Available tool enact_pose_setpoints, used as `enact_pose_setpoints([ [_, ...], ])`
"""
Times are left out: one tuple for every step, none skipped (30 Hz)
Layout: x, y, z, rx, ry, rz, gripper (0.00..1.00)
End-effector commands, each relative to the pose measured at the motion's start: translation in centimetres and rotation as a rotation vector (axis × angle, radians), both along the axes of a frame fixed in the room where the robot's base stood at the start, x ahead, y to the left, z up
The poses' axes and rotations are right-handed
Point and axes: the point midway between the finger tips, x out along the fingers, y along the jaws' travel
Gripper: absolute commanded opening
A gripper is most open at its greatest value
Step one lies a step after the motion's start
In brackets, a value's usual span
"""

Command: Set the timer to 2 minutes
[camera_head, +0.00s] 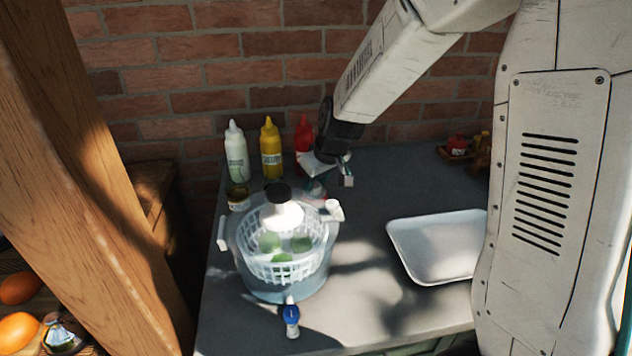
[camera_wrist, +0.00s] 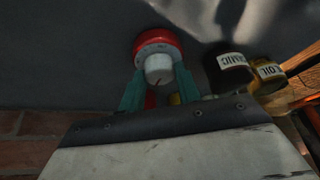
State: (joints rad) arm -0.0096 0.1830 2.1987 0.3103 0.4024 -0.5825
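The timer (camera_wrist: 157,44) is a round red thing with a white knob (camera_wrist: 158,68) in the wrist view. A small dark mark shows on the knob; I cannot read a setting. My gripper (camera_wrist: 160,72) has one teal finger on each side of the knob, very close to it. Whether the fingers press on it is not clear. In the head view my gripper (camera_head: 330,177) is low over the table behind the salad spinner. A small reddish patch under it may be the timer, mostly hidden there.
The salad spinner (camera_head: 247,262) stands just in front of my gripper. White, yellow (camera_head: 271,150) and red (camera_head: 303,136) squeeze bottles stand behind it. A white tray (camera_head: 408,253) lies right. A brick wall closes the back.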

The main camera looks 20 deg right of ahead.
Motion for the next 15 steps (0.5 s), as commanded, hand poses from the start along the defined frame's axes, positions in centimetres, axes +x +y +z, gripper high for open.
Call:
enact_pose_setpoints([
  [0.0,0.0,0.0,0.000,-0.001,0.000,0.41],
  [0.0,0.0,0.0,0.000,-0.001,0.000,0.50],
  [0.0,0.0,0.0,0.000,-0.001,0.000,0.55],
  [0.0,0.0,0.0,0.000,-0.001,0.000,0.55],
  [0.0,0.0,0.0,0.000,-0.001,0.000,0.55],
  [0.0,0.0,0.0,0.000,-0.001,0.000,0.55],
  [0.0,0.0,0.0,0.000,-0.001,0.000,0.55],
  [0.0,0.0,0.0,0.000,-0.001,0.000,0.55],
  [0.0,0.0,0.0,0.000,0.000,0.000,0.55],
  [0.0,0.0,0.0,0.000,-0.001,0.000,0.55],
  [0.0,0.0,0.1,0.000,-0.001,0.000,0.55],
  [-0.1,0.0,0.3,0.000,-0.001,0.000,0.55],
  [-0.1,-0.1,0.5,0.000,-0.002,0.000,0.55],
  [-0.2,-0.1,0.8,0.001,-0.003,0.000,0.55],
  [-0.4,-0.2,1.2,0.001,-0.003,0.000,0.55],
])
